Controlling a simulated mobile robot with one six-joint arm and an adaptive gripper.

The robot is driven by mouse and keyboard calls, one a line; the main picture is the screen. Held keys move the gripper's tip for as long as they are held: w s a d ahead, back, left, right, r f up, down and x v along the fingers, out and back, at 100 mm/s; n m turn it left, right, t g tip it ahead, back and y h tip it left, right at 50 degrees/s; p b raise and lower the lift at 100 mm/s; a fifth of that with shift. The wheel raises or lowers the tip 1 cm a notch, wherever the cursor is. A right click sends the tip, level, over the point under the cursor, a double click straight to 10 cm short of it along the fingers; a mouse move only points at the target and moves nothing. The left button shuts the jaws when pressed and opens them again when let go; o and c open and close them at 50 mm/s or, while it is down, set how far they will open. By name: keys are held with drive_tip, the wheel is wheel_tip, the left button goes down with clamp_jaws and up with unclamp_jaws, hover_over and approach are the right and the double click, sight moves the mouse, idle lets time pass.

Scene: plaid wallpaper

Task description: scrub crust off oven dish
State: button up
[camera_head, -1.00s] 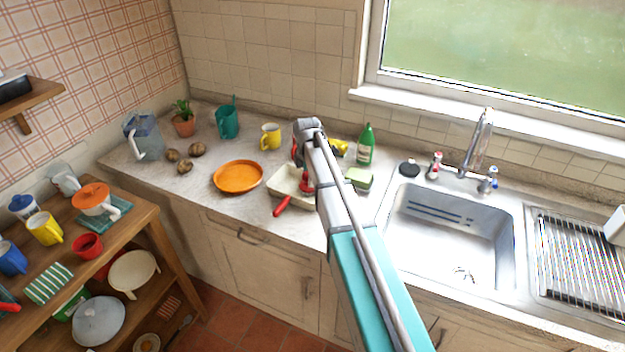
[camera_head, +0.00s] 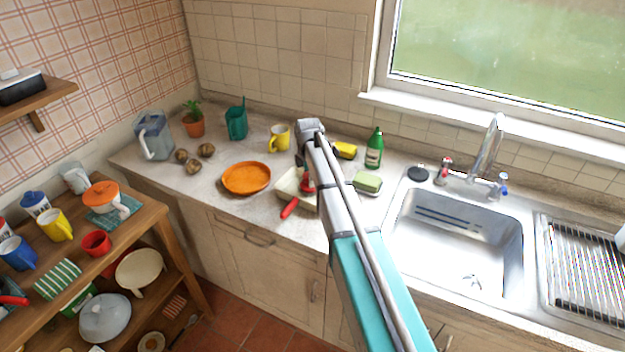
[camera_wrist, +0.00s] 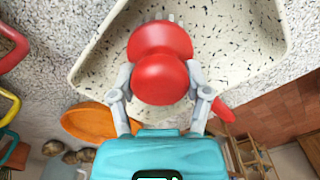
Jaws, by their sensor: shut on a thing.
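The oven dish is a cream rectangular dish (camera_head: 284,187) on the counter, partly hidden by my arm. In the wrist view its inside (camera_wrist: 245,35) is speckled with many dark bits of crust. My gripper (camera_wrist: 160,80) is shut on a red scrubbing brush (camera_wrist: 162,62), a rounded knob with pale bristles at its far end. The brush is over the dish; whether the bristles touch the bottom is unclear. In the head view my gripper (camera_head: 306,172) is over the dish. A red handle (camera_head: 290,207) sticks out at the dish's front edge; what it belongs to is unclear.
An orange plate (camera_head: 246,178) lies left of the dish. A green sponge (camera_head: 367,182), green bottle (camera_head: 374,150) and yellow sponge (camera_head: 346,150) are to the right, before the sink (camera_head: 455,245). A yellow mug (camera_head: 279,138) stands behind.

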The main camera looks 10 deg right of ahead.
drive_tip(key=shift+w+a, duration=0.45)
drive_tip(key=shift+a, duration=0.15)
drive_tip(key=shift+w+a, duration=1.1)
drive_tip(key=shift+a, duration=0.1)
drive_tip(key=shift+s, duration=0.1)
drive_tip(key=shift+s+d+f, duration=0.15)
drive_tip(key=shift+s+d, duration=0.9)
drive_tip(key=shift+d, duration=0.2)
drive_tip(key=shift+s+d, duration=0.1)
drive_tip(key=shift+s+d, duration=0.85)
drive_tip(key=shift+d, duration=0.25)
